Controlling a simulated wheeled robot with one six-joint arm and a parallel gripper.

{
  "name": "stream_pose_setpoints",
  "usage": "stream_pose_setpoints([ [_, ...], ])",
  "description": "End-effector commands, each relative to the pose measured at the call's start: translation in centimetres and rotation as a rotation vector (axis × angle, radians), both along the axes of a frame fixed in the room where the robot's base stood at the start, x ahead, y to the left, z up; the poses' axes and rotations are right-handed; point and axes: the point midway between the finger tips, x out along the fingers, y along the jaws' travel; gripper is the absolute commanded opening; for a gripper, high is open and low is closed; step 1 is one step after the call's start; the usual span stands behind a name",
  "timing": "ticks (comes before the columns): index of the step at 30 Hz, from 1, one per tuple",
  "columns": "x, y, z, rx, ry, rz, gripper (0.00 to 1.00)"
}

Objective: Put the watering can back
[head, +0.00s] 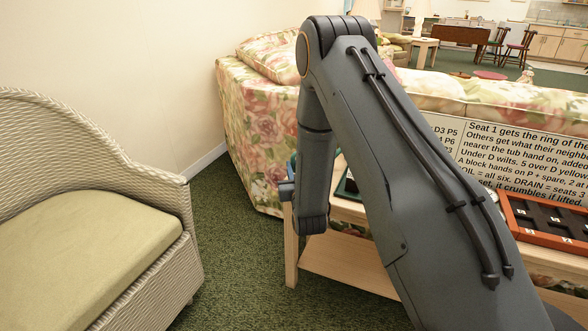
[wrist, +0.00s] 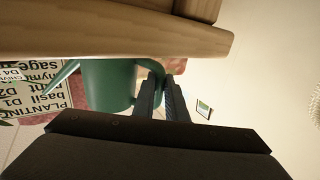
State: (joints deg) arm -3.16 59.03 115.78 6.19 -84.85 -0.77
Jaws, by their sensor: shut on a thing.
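The green watering can (wrist: 105,85) shows in the wrist view, with its thin spout pointing left. My gripper (wrist: 161,84) is shut at the can's right side, where the handle would be; the fingers hide the exact grip. A wooden edge (wrist: 110,42) crosses the top of the wrist view, in front of part of the can. In the head view my arm covers the gripper and most of the area around the left end of the wooden table (head: 345,262). A bit of teal shows beside my arm there, too little to identify.
A wicker chair (head: 95,200) with a green cushion stands at left. A floral sofa (head: 250,140) stands behind the table. A printed sign (head: 525,160) and an orange-brown tray (head: 548,222) are at right. Green carpet (head: 235,260) is clear between chair and table.

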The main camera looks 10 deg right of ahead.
Motion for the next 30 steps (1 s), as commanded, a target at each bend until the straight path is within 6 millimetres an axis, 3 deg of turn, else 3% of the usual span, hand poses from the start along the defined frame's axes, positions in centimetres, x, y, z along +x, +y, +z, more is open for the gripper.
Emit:
stream_pose_setpoints([
  [3, 0.0, 0.0, -0.3, 0.000, -0.001, 0.000, 0.00],
  [4, 0.0, 0.0, -0.3, 0.000, 0.001, 0.000, 0.15],
  [7, 0.0, 0.0, -0.3, 0.000, 0.001, 0.000, 0.31],
  [19, -0.4, 0.0, 0.0, 0.000, 0.002, 0.000, 0.31],
  [23, -2.3, 0.2, 0.0, 0.000, 0.005, 0.001, 0.31],
  [30, -7.3, 0.5, 0.0, 0.000, 0.004, 0.002, 0.31],
])
